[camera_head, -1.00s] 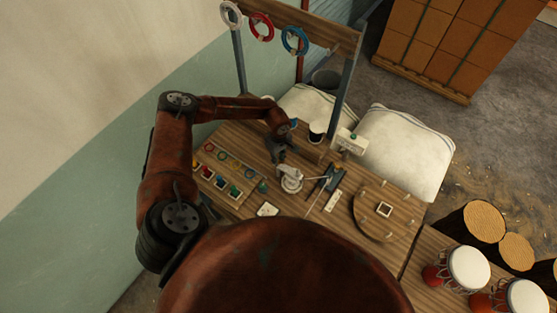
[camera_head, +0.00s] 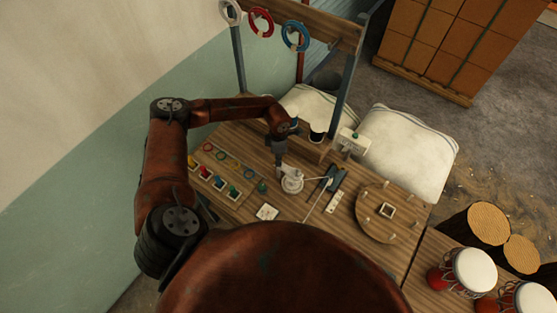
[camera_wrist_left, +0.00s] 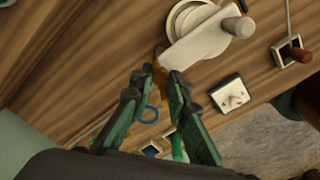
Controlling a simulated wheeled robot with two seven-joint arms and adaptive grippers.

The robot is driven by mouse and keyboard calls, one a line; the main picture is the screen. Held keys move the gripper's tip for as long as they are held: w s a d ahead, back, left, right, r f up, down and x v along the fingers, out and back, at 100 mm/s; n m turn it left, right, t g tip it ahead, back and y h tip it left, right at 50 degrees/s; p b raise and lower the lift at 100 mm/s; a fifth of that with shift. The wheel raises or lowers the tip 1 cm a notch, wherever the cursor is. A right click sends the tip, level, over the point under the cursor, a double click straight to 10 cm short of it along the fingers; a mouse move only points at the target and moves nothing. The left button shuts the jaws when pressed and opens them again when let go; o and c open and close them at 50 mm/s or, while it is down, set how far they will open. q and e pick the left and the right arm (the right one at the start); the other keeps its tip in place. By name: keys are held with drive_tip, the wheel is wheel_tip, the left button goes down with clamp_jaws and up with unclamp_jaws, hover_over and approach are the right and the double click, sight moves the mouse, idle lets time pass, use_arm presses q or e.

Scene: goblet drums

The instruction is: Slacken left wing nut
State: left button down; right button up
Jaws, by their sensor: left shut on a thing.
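My left gripper (camera_head: 280,163) points down at the left edge of a white round fixture (camera_head: 292,184) on the wooden bench. In the left wrist view its two green-lined fingers (camera_wrist_left: 157,78) close around a small brass-orange piece, which appears to be the left wing nut (camera_wrist_left: 158,64). Most of that piece is hidden between the fingertips. The white fixture, with a flat arm and a round knob (camera_wrist_left: 235,26), lies just beyond the fingertips. In the head view the wing nut is too small to make out. My right gripper is not in view.
A board with coloured rings and blocks (camera_head: 206,180) lies left of the fixture. A white square plate (camera_head: 267,212) lies in front. A blue clamp-like tool (camera_head: 335,178) and a round wooden disc (camera_head: 372,228) are to the right. A ring rack (camera_head: 325,35) rises behind.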

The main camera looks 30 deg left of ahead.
use_arm(q)
drive_tip(key=n+b, duration=0.1)
drive_tip(key=n, duration=0.4)
drive_tip(key=shift+n, duration=0.3)
drive_tip(key=n, duration=0.5)
drive_tip(key=shift+w+r+b, duration=0.1)
drive_tip(key=shift+b, duration=0.25)
drive_tip(key=n, duration=1)
drive_tip(key=n+p, duration=0.1)
drive_tip(key=n, duration=0.4)
drive_tip(key=shift+n, duration=0.4)
drive_tip(key=n+p, duration=0.2)
drive_tip(key=n, duration=0.3)
drive_tip(key=shift+r, duration=0.1)
drive_tip(key=n+p, duration=0.2)
drive_tip(key=n, duration=0.3)
drive_tip(key=shift+n+p, duration=1.3)
drive_tip(key=shift+n, duration=0.5)
